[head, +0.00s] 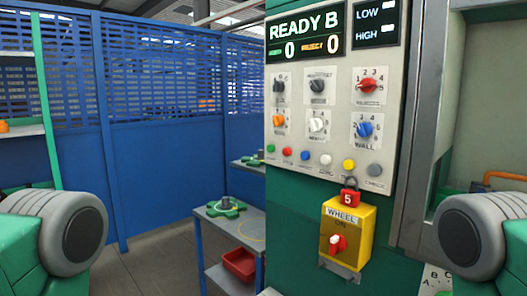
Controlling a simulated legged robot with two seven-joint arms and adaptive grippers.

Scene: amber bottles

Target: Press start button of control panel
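The control panel (290,190) is a pale upright plate on a green machine, right of the middle in the head view. Its display (306,33) reads "READY B" with two zeros. A row of small round buttons runs along its lower part: green (270,149), red (287,151), blue (305,155), white (325,159), yellow (348,164) and grey (375,170). The labels below them are too small to read surely; none clearly says start. Only green and grey parts of my arms show at the lower left and right corners. Neither gripper is in view.
Several knobs, including a red one (367,86) and a blue one (364,129), sit above the buttons. A yellow "WHEEL" switch box (345,232) with a red lock (349,197) juts out below. A blue fence (165,170) and a small table (240,230) stand left.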

